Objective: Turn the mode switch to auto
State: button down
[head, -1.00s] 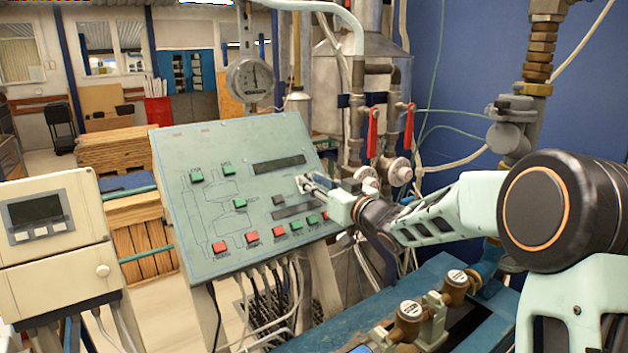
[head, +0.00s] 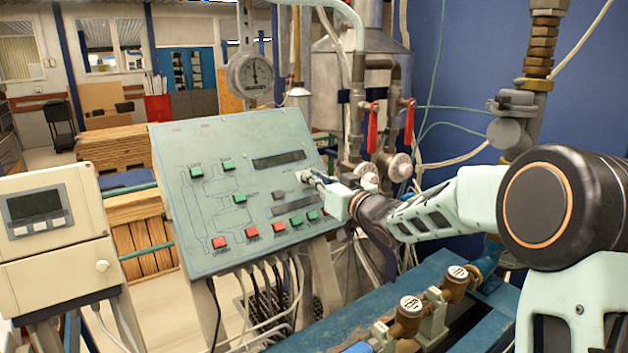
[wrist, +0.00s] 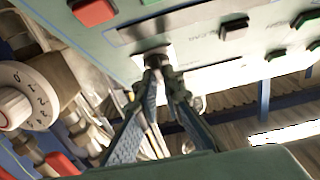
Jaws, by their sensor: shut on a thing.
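The pale green control panel (head: 205,240) stands tilted in the middle of the head view. My gripper (head: 311,179) is at the panel's upper right side, to the right of the dark display slot. In the wrist view my gripper (wrist: 162,72) has its two fingertips closed together on the mode switch (wrist: 153,56), a small dark knob at the panel face. The fingers hide most of the switch, so I cannot read its position.
Green buttons (head: 228,165) and red buttons (head: 220,242) sit on the same panel. Red-handled valves (head: 373,128) and pipes stand behind my gripper. A cream meter box (head: 45,270) is at the left. A numbered dial (wrist: 15,108) shows in the wrist view.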

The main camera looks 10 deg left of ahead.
jog(key=m+h+b, duration=0.1)
jog(key=b, duration=0.1)
jog(key=m+t+h+b, duration=0.1)
jog(key=m+b, duration=0.1)
jog(key=m+t+h+b, duration=0.1)
jog(key=b, duration=0.1)
jog(key=shift+s+a+f+m, duration=0.2)
jog(key=shift+f+m, duration=0.1)
jog(key=shift+m, duration=0.1)
jog(key=m+h+b, duration=0.1)
jog(key=m+b, duration=0.1)
jog(key=shift+a+r+m+t+h+b, duration=0.2)
jog(key=shift+m+t+h+b, duration=0.1)
jog(key=shift+m+t+h, duration=0.1)
jog(key=shift+r+m+h+p, duration=0.3)
jog(key=shift+m+h+p, duration=0.55)
jog(key=shift+m, duration=0.25)
jog(key=shift+m+h+p, duration=0.45)
jog(key=shift+m+p, duration=0.15)
jog(key=shift+p, duration=0.45)
jog(key=shift+f+m+h+p, duration=0.1)
jog(key=shift+m+h+p, duration=0.2)
jog(key=shift+p, duration=0.15)
jog(key=c, duration=2.1)
grip_release()
jog(key=shift+d, duration=0.1)
jog(key=v, duration=1.2)
jog(key=shift+s+f, duration=0.1)
jog(key=shift+f, duration=0.05)
